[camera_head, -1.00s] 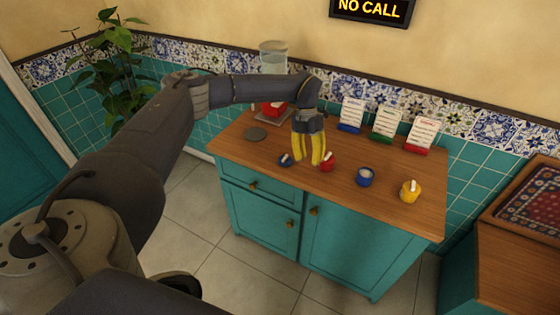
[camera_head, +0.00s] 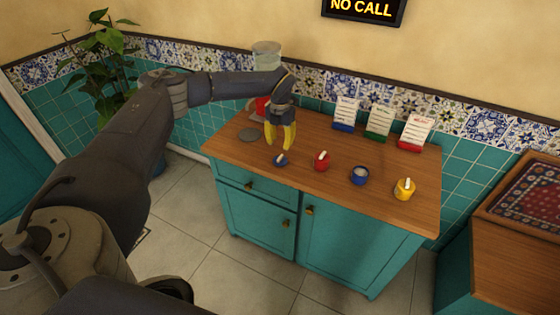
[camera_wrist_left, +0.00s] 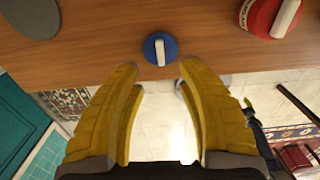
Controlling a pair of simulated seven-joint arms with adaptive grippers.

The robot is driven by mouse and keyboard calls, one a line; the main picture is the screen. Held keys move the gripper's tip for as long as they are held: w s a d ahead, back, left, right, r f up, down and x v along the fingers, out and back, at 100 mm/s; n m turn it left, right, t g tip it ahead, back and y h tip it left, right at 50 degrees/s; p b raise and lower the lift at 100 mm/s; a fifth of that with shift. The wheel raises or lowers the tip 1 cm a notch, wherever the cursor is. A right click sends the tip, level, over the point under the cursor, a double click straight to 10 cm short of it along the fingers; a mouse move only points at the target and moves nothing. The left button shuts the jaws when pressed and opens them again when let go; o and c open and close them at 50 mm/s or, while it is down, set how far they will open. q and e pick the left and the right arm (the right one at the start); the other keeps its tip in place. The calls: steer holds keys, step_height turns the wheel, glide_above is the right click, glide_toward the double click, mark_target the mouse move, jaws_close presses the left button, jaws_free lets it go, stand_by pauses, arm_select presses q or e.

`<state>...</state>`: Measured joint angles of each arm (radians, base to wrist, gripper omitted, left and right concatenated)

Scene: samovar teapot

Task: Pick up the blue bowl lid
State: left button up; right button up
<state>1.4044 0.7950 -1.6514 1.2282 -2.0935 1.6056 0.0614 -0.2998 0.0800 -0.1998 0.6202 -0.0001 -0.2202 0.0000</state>
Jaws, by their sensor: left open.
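The blue bowl lid (camera_head: 280,160) is a small blue disc with a white bar handle, lying on the wooden counter near its front edge. It also shows in the left wrist view (camera_wrist_left: 160,49), at the top middle, just beyond and between the fingertips. My left gripper (camera_head: 281,147) has yellow fingers pointing down. It is open and empty, just above and behind the lid in the head view, apart from it. The open blue bowl (camera_head: 359,176) with pale contents stands further right on the counter. My right gripper is not in view.
A red lidded bowl (camera_head: 321,160) stands right of the lid, and a yellow one (camera_head: 404,189) at the far right. A grey disc (camera_head: 248,134) lies to the left. Cards on blue, green (camera_head: 377,124) and red stands line the back. The counter's front edge (camera_head: 300,190) is close.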

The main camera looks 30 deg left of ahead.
mark_target(280, 157)
arm_select(q)
steer(key=shift+f, duration=4.15)
steer(key=shift+c, duration=0.3)
steer(key=shift+s, duration=0.1)
jaws_close()
